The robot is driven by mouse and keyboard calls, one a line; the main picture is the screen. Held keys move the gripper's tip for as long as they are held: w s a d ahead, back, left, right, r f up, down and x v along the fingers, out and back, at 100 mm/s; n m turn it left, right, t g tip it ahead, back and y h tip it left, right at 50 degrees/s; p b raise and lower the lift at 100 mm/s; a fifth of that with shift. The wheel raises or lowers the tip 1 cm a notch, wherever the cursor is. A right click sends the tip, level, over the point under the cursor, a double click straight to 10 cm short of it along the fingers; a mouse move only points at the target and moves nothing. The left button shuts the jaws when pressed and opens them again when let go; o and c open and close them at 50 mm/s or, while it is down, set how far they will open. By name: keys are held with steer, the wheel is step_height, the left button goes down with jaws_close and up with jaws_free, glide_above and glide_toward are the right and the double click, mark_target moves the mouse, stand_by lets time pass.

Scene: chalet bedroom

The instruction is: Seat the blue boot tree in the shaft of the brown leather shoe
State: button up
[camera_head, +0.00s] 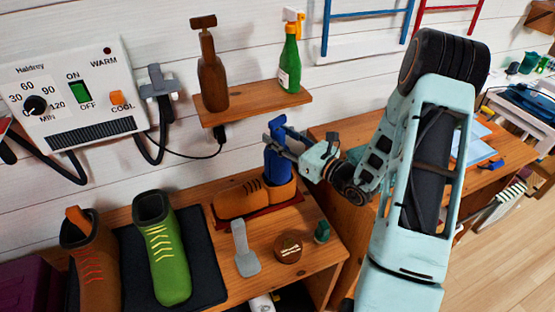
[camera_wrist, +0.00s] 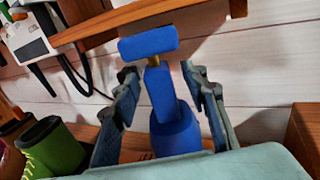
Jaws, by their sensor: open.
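The brown leather shoe (camera_head: 238,203) lies on a dark red mat on the wooden bench, toe to the left, its shaft at the right end. The blue boot tree (camera_head: 274,167) stands upright at the shaft, its lower end hidden there; I cannot tell how deep it sits. My gripper (camera_head: 273,141) reaches in from the right at the tree's upper part. In the wrist view the open fingers (camera_wrist: 163,85) stand on both sides of the blue tree (camera_wrist: 162,92), with gaps visible. Its crossbar handle (camera_wrist: 148,43) shows above the fingertips.
A brown boot (camera_head: 92,262) and a green boot (camera_head: 163,250) stand left.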

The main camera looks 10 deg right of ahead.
steer(key=shift+w+a, duration=0.2)
steer(key=shift+w, duration=0.1)
steer(key=shift+c, duration=0.6)
jaws_close()
